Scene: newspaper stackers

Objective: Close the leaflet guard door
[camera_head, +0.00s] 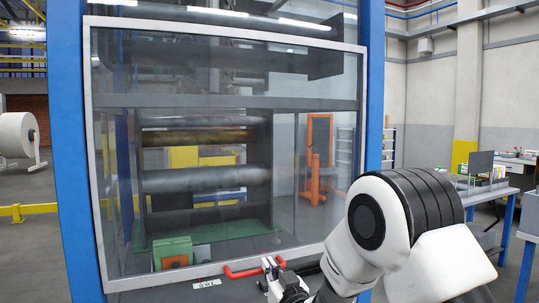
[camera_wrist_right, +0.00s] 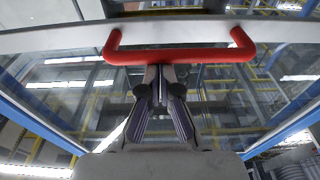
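The leaflet guard door (camera_head: 97,200) is a large clear panel in a pale frame, across the front of a blue-posted machine in the head view. Whether a gap remains at its lower edge I cannot tell. Its red handle (camera_head: 240,272) sits on the bottom rail; it also spans the upper middle of the right wrist view (camera_wrist_right: 205,55). My right gripper (camera_head: 272,264) is at the handle. In the wrist view its fingers (camera_wrist_right: 165,72) are together, their tips against or just under the red bar; they do not visibly clasp it. My left gripper is out of view.
Behind the panel are rollers (camera_head: 205,180) and a green block (camera_head: 172,252). A blue-legged workbench (camera_head: 520,230) stands at the right. A white paper roll (camera_head: 15,135) and a yellow rail (camera_head: 30,209) are at the left. Floor there is clear.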

